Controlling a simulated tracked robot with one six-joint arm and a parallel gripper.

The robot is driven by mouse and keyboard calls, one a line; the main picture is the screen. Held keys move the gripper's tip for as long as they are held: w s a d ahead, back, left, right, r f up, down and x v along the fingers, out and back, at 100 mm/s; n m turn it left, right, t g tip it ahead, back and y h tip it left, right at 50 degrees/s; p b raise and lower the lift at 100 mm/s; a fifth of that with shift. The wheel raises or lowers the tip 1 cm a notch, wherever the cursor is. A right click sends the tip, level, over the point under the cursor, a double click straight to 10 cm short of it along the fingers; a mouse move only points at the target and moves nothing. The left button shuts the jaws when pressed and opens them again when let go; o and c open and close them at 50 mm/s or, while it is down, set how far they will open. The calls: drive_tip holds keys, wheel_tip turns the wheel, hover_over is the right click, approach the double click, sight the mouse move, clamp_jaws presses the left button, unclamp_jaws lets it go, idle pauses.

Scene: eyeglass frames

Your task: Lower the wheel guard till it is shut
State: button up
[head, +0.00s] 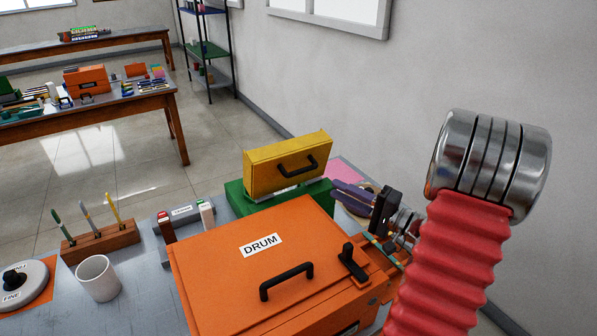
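No part is labelled as the wheel guard. A yellow box-shaped cover (286,160) with a black handle (311,164) looks most like it. It sits tilted over a green base (262,204), and a pale strip shows in the gap between them. A dark block with metal parts behind it, which looks like my gripper (384,212), is to the right of the yellow cover and apart from it. My red ribbed arm with a metal end fills the right side.
An orange box labelled DRUM (213,262), with a black handle and lever, stands in front of the green base. A white mug (97,278), a wooden pen holder (100,243) and a round dial (22,284) are at left. The wall is close on the right.

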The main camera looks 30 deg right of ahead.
sight(301, 173)
drive_tip(key=shift+w, duration=0.1)
drive_tip(key=x, duration=1.3)
drive_tip(key=shift+w+a, duration=0.2)
drive_tip(key=shift+w, duration=0.05)
drive_tip(key=shift+r, duration=0.1)
drive_tip(key=shift+c, duration=0.3)
clamp_jaws()
